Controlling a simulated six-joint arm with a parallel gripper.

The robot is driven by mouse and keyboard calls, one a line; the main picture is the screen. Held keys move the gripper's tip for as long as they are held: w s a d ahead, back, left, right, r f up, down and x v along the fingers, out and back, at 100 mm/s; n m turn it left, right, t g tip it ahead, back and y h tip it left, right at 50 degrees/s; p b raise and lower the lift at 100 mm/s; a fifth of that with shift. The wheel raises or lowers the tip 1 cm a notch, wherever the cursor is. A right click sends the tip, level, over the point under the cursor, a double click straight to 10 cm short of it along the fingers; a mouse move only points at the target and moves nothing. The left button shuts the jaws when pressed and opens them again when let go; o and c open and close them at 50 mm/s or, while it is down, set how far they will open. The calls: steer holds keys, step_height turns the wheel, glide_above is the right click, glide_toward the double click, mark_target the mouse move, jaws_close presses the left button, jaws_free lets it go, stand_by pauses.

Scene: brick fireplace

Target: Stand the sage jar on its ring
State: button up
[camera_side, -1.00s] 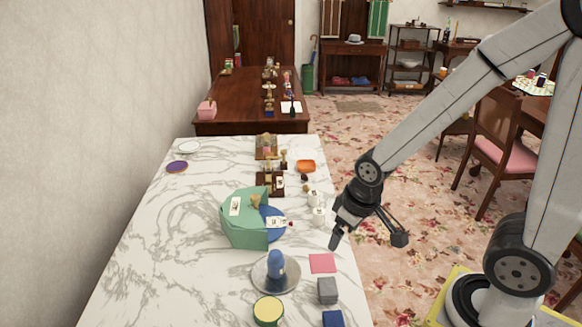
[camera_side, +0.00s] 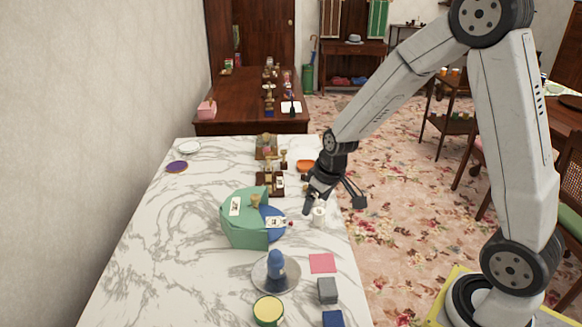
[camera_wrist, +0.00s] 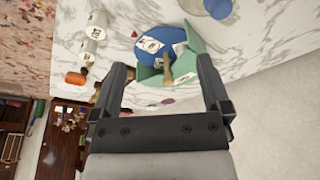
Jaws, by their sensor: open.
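Two small white jars stand close together near the table's right edge. The nearer white jar (camera_side: 319,217) shows beside my gripper in the side view, while the gripper hides the farther one. Both white jars (camera_wrist: 91,38) show at the upper left of the wrist view with dark marks too small to read. I cannot tell which, if either, is the sage jar, and I cannot make out its ring. My gripper (camera_side: 333,207) is open above the right edge by the jars. In the wrist view the open jaws (camera_wrist: 163,68) hold nothing.
A green angular box (camera_side: 240,222) with a blue round piece (camera_side: 275,232) stands left of the jars. A blue object on a grey disc (camera_side: 264,282), a pink square (camera_side: 322,263) and blocks are nearer. The marble table's left is mostly clear.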

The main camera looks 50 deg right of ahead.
steer(key=shift+n+t, duration=0.4)
steer(key=shift+t, duration=0.4)
steer(key=shift+w+d+f, duration=2.25)
steer(key=shift+d+f, duration=0.05)
steer(key=shift+d, duration=1)
steer(key=shift+w+d+f, duration=2.2)
steer(key=shift+d+f, duration=0.1)
steer(key=shift+d, duration=0.95)
steer(key=shift+w+d+f, duration=2.25)
steer(key=shift+d+f, duration=0.05)
steer(key=shift+d, duration=1)
steer(key=shift+f, duration=0.1)
steer(key=shift+x, duration=2.5)
steer(key=shift+w, duration=0.1)
jaws_close()
